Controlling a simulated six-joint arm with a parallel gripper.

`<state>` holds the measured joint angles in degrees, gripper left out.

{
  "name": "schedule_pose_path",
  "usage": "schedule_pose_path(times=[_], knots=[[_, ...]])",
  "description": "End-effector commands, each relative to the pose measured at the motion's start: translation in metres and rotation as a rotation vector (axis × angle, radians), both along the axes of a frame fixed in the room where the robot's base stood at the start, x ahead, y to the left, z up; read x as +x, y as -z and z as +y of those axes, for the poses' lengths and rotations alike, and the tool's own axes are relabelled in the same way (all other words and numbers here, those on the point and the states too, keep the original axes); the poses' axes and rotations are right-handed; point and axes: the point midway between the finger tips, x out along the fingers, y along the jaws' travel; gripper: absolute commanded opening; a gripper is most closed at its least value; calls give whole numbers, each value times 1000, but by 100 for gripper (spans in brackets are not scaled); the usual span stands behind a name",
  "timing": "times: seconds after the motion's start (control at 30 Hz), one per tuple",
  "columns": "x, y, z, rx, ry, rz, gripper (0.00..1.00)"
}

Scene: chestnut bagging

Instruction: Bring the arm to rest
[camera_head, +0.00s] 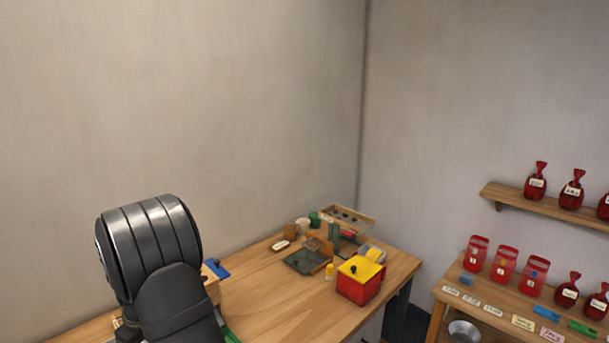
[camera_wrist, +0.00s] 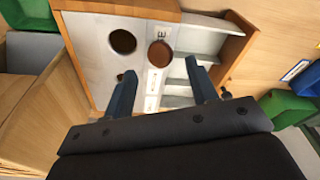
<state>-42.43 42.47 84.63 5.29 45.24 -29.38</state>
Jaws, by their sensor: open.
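My gripper (camera_wrist: 163,98) shows in the wrist view with its two dark fingers apart and nothing between them. It points at a wooden-framed box (camera_wrist: 238,45) with a pale panel that has dark round holes and grey slats beside them. One round spot on the panel is brown; I cannot tell whether it is a chestnut or a hole. I cannot tell how far the fingertips are from the panel. In the head view my black arm rises at the lower left, and the gripper is hidden there.
A wooden table (camera_head: 280,312) carries a red box with a yellow lid (camera_head: 360,280) and a dark tray (camera_head: 305,260). A side table and a wall shelf (camera_head: 545,207) hold red bags (camera_head: 535,183). Air above the table is clear.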

Motion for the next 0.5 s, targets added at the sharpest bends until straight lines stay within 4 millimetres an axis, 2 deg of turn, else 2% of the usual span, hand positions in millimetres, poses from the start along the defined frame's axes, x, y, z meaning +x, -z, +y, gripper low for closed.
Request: schedule_pose_path(times=[0.23, 0.3, 0.5], knots=[[-1, 37, -1, -3, 1, 5, 53], [0, 17, -1, 3, 0, -3, 53], [-3, -23, -7, 3, 0, -3, 53]])
